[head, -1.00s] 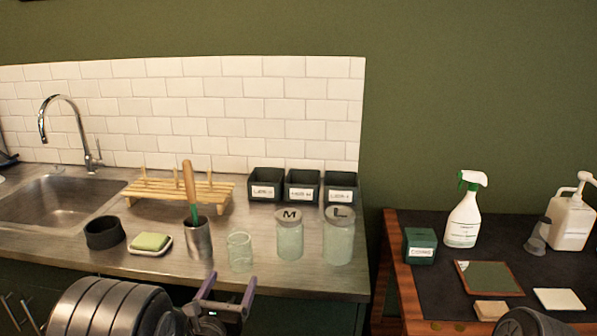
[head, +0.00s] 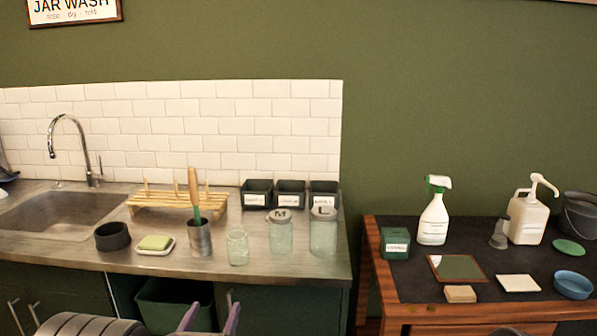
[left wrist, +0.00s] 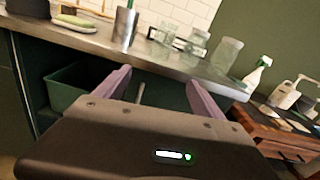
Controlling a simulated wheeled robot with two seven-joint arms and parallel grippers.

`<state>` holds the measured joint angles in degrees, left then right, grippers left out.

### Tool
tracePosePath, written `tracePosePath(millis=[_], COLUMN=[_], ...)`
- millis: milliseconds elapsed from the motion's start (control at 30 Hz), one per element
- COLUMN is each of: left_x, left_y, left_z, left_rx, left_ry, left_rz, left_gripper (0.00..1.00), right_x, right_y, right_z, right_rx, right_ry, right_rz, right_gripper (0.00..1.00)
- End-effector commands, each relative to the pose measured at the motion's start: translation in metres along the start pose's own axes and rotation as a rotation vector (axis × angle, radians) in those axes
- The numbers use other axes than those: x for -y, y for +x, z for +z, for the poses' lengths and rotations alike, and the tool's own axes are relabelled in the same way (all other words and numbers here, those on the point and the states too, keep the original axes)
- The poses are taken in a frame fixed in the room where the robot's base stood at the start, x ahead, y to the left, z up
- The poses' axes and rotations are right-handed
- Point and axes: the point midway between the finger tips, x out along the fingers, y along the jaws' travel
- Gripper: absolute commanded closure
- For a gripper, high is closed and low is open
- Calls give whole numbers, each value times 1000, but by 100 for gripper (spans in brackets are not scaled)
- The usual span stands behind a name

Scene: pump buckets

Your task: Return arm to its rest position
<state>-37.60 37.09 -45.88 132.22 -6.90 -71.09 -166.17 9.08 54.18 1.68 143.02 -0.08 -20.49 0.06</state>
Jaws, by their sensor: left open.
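My left gripper (head: 211,313) is at the bottom of the head view, in front of the counter and below its front edge. Its two purple fingers are apart with nothing between them. The left wrist view also shows the open fingers (left wrist: 152,92), with the cabinet front and counter edge beyond them. Part of my left arm shows at the bottom left of the head view. A dark rounded piece at the bottom edge, right of centre, may be part of my right arm; no right gripper shows.
The counter (head: 75,248) holds a sink (head: 60,212), a brush cup (head: 200,238), a soap dish (head: 156,250) and glass jars (head: 238,248). A green bin (head: 170,300) is under the counter. At right, a wooden table (head: 430,312) bears a spray bottle (head: 433,220) and a pump bottle (head: 528,215).

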Motion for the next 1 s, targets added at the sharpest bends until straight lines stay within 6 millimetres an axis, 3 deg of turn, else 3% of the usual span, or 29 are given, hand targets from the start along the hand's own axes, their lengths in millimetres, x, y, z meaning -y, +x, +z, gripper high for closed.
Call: tracePosePath(millis=[367, 567, 667, 767, 867, 1000], left_x=[-6, 4, 15, 23, 31, 44], left_y=[-2, -9, -19, -39, -68, -126], left_z=[-22, -54, -86, -132, -181, -251], left_rx=[-78, -177, -262, -352, -415, -423], left_ry=[-391, -775, -1063, -1401, -1730, -2149], left_rz=[42, 103, 184, 337, 558, 984], left_gripper=[21, 21, 21, 21, 21, 21], right_x=[0, 0, 0, 0, 0, 0], right_y=[0, 0, 0, 0, 0, 0], right_z=[0, 0, 0, 0, 0, 0], right_rx=[0, -1, -1, -1, -1, -1], right_ry=[0, 0, 0, 0, 0, 0], right_rz=[0, 0, 0, 0, 0, 0], right_gripper=[64, 64, 64, 64, 64, 64])
